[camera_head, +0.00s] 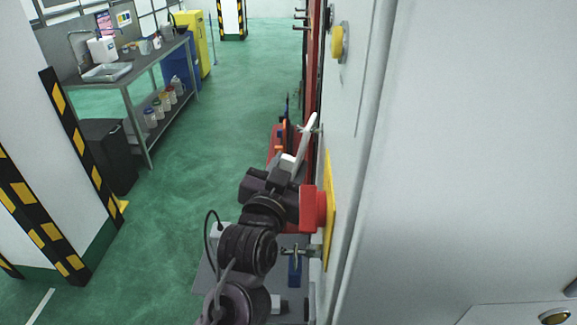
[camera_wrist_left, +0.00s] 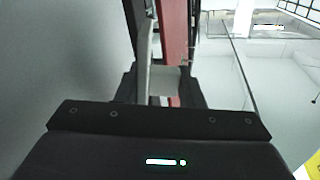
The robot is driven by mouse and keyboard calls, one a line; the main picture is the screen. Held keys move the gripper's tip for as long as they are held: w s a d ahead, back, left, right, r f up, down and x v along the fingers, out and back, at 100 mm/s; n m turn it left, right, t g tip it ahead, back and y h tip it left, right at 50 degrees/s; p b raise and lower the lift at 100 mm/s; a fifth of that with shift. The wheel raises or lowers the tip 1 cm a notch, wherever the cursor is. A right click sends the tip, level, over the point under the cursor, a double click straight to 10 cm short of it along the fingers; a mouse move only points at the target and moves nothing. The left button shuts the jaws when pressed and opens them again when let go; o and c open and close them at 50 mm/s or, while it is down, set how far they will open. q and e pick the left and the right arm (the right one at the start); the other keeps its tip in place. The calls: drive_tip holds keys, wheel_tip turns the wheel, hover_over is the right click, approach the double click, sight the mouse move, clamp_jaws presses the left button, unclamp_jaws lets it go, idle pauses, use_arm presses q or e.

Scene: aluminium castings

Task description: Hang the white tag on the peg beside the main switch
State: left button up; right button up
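The white tag (camera_head: 306,138) stands tilted in the head view, edge nearly toward me, close to the grey panel. My left gripper (camera_head: 284,170) is shut on the pale block at its lower end. The wrist view shows this pale block (camera_wrist_left: 166,80) between the dark fingers, with the tag (camera_wrist_left: 145,62) as a thin upright strip. A metal peg (camera_head: 309,129) juts from the panel beside the tag's upper part; I cannot tell whether the tag is on it. The red main switch (camera_head: 314,208) sits on a yellow plate (camera_head: 331,212), nearer than the tag. My right gripper is not in view.
The large pale cabinet (camera_head: 470,130) fills the right side. A steel bench (camera_head: 125,70) and striped pillars stand left. The green floor (camera_head: 215,110) between is clear.

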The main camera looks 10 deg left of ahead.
use_arm(q)
drive_tip(key=o, duration=0.5)
